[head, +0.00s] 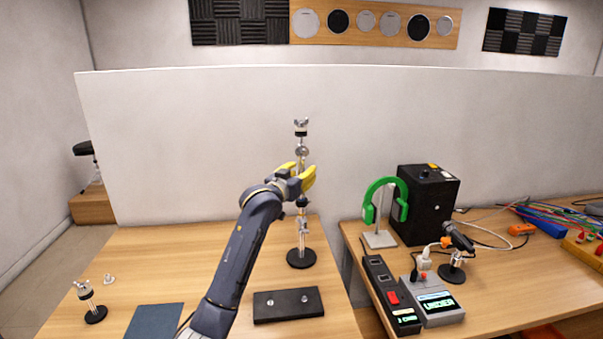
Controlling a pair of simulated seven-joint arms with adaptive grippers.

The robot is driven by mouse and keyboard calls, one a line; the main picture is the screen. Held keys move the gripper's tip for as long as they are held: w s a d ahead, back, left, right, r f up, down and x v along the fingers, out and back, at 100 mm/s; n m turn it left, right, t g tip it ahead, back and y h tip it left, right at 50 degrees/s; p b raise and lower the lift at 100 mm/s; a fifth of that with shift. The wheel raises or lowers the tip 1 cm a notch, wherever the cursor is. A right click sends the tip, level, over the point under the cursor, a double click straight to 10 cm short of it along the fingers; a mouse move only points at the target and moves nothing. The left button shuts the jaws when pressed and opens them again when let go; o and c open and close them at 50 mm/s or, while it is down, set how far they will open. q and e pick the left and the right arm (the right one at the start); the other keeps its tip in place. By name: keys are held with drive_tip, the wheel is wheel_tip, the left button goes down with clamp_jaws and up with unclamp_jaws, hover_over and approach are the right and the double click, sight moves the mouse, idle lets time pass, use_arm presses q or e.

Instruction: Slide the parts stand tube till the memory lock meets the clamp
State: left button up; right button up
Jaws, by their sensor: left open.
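The parts stand (301,258) stands upright on a round black base on the left table. Its thin silver tube (300,142) rises to a small forked top. A dark collar (303,202) sits on it just below my gripper, with silver fittings lower down. I cannot tell for sure which of these is the memory lock and which the clamp. My left gripper (306,176) has yellow fingers and is open at the tube's upper half, one finger on each side of it. The fingers hide part of the tube; contact is unclear. My right gripper is out of view.
A black plate (287,305) lies in front of the stand, and a blue-grey mat (154,321) is at front left. A short stand (92,306) is at far left. A white partition (200,150) rises behind. The right table holds green headphones (384,203), a black box and cables.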

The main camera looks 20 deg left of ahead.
sight(301, 199)
use_arm(q)
drive_tip(key=shift+c, duration=0.4)
clamp_jaws()
drive_tip(key=shift+f, duration=0.1)
wheel_tip(301, 199, down, 6)
drive_tip(key=shift+r, duration=0.1)
drive_tip(key=shift+o, duration=0.4)
unclamp_jaws()
drive_tip(key=s+a, duration=0.2)
drive_tip(key=s, duration=1)
